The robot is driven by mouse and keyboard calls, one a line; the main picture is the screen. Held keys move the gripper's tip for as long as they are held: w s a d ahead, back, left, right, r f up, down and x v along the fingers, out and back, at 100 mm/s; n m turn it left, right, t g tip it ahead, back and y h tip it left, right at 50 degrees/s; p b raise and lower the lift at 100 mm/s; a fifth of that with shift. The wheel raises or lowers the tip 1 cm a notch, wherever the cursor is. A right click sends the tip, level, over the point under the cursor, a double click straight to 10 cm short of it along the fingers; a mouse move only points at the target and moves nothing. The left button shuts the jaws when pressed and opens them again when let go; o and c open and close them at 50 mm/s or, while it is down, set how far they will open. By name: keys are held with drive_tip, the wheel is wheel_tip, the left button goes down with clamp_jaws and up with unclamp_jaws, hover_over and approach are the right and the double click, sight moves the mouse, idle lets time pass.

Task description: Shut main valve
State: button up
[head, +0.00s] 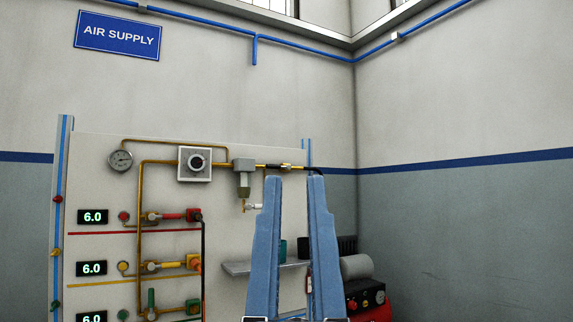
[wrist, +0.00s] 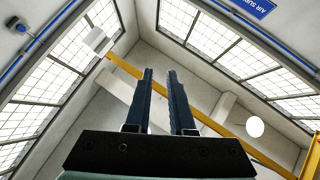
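A pale panel (head: 100,155) carries brass piping and fittings under a blue "AIR SUPPLY" sign (head: 118,36). Along its top pipe are a round gauge (head: 121,160), a square plate with a black knob (head: 195,163), a grey filter-like unit (head: 243,172) and a brass fitting (head: 286,167). No label marks which one is the main valve. My gripper (head: 294,178) points upward in front of the panel's right part. Its blue fingers are apart with nothing between them, and they hide part of the panel and shelf. The wrist view also shows my gripper (wrist: 159,74) empty, against the ceiling.
Several displays reading 6.0 (head: 93,217) sit beside coloured valve rows at the panel's left. A small shelf (head: 240,268) juts out behind my fingers. A red and black machine (head: 366,297) stands at the lower right. The right wall (head: 460,220) is bare.

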wheel_tip(320, 180, up, 47)
drive_tip(key=p, duration=4.6)
drive_tip(key=shift+f, duration=0.2)
clamp_jaws()
drive_tip(key=shift+f, duration=0.1)
